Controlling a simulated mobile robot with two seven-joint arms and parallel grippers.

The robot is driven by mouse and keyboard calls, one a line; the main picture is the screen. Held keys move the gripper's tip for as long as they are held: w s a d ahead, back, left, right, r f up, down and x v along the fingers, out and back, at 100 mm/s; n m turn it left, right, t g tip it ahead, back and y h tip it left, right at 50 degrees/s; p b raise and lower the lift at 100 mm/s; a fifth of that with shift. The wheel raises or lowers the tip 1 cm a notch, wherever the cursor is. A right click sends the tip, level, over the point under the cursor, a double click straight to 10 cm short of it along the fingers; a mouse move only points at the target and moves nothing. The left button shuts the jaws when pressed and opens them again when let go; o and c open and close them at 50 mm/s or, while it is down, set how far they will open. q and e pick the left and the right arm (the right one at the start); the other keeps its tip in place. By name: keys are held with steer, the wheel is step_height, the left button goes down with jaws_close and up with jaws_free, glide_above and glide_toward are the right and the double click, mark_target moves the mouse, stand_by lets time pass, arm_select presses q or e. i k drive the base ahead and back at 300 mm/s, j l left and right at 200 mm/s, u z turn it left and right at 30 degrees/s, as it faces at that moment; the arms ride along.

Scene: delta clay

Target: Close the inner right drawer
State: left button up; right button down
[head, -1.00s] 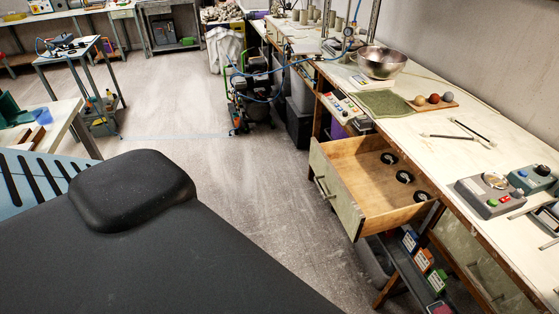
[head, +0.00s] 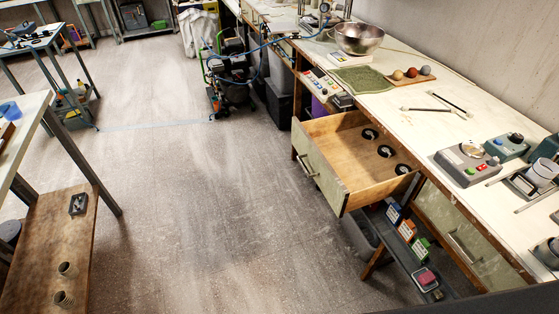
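One drawer (head: 318,174) under the long workbench on the right is pulled well out. Its front is pale with a metal bar handle (head: 307,166), and its bare wooden inside holds several round black items (head: 384,151). A second pale drawer (head: 462,236), nearer to me on the right, looks shut and has its own bar handle. Neither of my grippers shows in the head view, so I cannot see where they are relative to the drawer.
The workbench top (head: 415,120) carries a metal bowl (head: 358,37), a board with coloured balls and grey devices (head: 467,163). A lower shelf with small boxes (head: 408,230) sits below the drawer. A compressor (head: 230,75) stands beyond. The floor (head: 215,190) left of the drawer is clear.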

mark_target(348, 168)
steer(key=i+l, duration=0.7)
steer(key=l, duration=0.2)
steer(key=j, duration=0.2)
steer(key=i+z, duration=0.05)
